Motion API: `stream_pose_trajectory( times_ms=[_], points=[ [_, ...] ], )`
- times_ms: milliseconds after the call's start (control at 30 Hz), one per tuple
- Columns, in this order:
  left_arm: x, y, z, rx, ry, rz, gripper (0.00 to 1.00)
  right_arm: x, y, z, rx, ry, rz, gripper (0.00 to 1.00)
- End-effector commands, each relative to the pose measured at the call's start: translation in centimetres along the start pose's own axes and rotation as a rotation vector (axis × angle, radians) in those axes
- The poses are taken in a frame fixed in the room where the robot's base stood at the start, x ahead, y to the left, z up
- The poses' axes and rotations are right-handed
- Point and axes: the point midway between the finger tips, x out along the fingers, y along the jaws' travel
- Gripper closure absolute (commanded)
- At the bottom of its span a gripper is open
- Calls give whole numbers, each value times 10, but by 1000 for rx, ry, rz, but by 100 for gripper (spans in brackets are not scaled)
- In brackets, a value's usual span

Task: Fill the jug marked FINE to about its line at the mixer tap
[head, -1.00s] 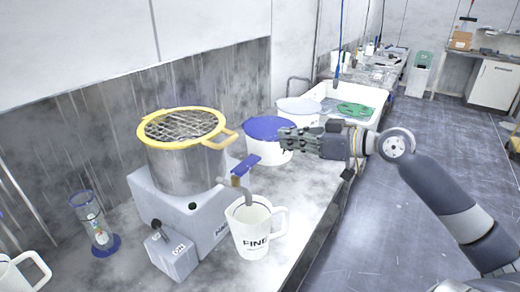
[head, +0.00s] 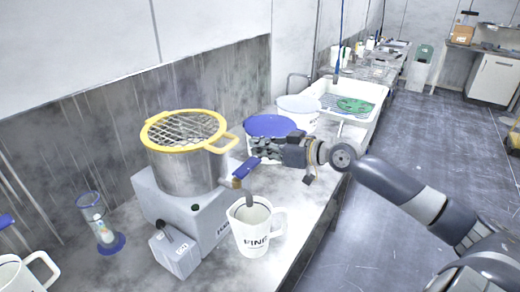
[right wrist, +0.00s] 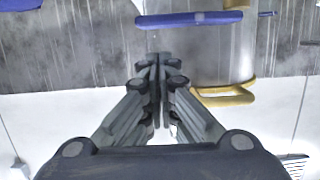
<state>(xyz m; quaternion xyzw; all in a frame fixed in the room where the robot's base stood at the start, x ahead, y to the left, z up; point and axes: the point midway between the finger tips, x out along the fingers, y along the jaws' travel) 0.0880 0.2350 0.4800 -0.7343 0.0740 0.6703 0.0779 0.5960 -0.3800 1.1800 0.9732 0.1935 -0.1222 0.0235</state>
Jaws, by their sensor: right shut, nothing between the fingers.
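The white jug marked FINE (head: 252,234) stands upright on the bench, its handle to the right. The grey spout of the mixer tap comes down at its mouth. The level inside and any line cannot be made out. The tap's blue lever (head: 246,168) sticks out beside the steel mixer pot (head: 188,172). A blue bar, apparently this lever, shows in the right wrist view (right wrist: 190,19). My right gripper (head: 256,147) is shut and empty, just behind and above the lever in the head view; contact cannot be told. My left gripper is out of view.
A blue-lidded tub (head: 270,126) stands close behind my right gripper. Beyond it are a white tub (head: 298,106) and a sink (head: 368,92). A switch box (head: 175,252) and a clear cylinder (head: 98,222) stand left of the jug. Another white jug (head: 22,274) is at the left edge.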

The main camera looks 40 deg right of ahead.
Motion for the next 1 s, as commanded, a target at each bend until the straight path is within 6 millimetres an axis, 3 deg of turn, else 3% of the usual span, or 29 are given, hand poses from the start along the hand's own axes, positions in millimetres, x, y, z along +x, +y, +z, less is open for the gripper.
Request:
stream_pose_trajectory(
  times_ms=[200,633,1000],
  points=[
    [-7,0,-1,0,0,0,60,4,0,17,0,3,1,100],
    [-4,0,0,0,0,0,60,5,0,21,4,3,-1,100],
    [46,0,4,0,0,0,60,12,5,46,230,7,-55,100]
  ],
)
